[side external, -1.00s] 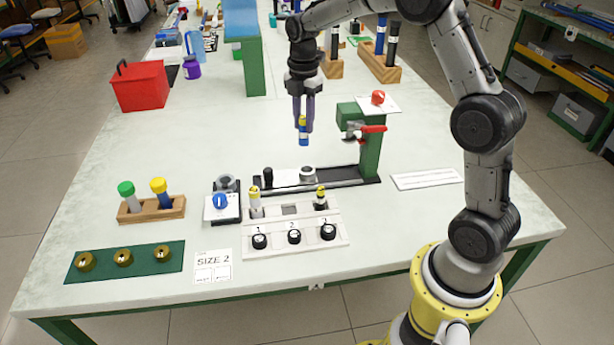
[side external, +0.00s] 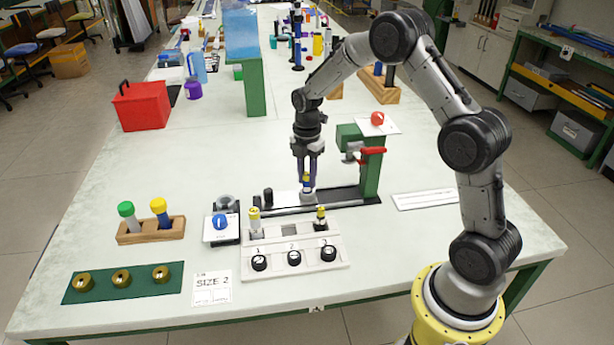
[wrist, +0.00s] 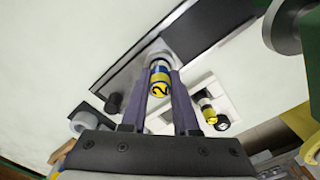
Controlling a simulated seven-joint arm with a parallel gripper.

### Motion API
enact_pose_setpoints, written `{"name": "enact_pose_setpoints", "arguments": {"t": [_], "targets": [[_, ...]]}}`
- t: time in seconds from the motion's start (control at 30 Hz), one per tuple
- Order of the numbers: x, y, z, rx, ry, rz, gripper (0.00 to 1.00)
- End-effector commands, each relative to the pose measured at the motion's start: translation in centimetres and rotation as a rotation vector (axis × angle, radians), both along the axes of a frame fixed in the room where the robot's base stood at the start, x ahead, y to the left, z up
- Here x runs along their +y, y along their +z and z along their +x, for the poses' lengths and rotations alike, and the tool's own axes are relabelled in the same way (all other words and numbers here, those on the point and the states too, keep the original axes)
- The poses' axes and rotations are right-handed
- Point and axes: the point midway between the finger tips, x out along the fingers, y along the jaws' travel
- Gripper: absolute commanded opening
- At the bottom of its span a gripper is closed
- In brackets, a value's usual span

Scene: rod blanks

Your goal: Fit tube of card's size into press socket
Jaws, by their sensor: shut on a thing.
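My gripper (side external: 307,180) is shut on a tube with a yellow top and a blue body. The tube (wrist: 160,82) shows a "2" on its yellow end in the wrist view. It is upright over the press socket (side external: 308,197), a grey ring on the dark press base. In the side view its blue part is mostly out of sight at the socket; how deep it sits I cannot tell. The card (side external: 212,289) reads SIZE 2. The white rack (side external: 335,254) has tubes at places 1 and 3; place 2 is empty.
The green press column (side external: 371,175) with a red lever (side external: 373,151) stands right of my gripper. A wooden block (side external: 168,232) with green- and yellow-capped tubes is at left. A green mat (side external: 100,291) with brass rings lies in front. A red box (side external: 141,106) stands behind.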

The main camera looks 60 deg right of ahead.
Motion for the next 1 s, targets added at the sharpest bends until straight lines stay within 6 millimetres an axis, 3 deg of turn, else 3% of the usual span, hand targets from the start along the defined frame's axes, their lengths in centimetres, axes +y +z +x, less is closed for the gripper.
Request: {"name": "enact_pose_setpoints", "arguments": {"t": [0.27,0.3,0.43,0.77,1.0], "targets": [[0.0,-0.3,0.0,-0.001,0.0,0.0,0.0],[0.0,-0.3,0.0,-0.001,0.0,0.0,0.34],[0.0,-0.3,0.0,0.0,0.0,0.0,0.57],[0.0,-0.1,0.0,-0.001,0.0,0.0,0.58],[0.0,3.0,0.1,-0.006,0.0,-0.002,0.58]]}}
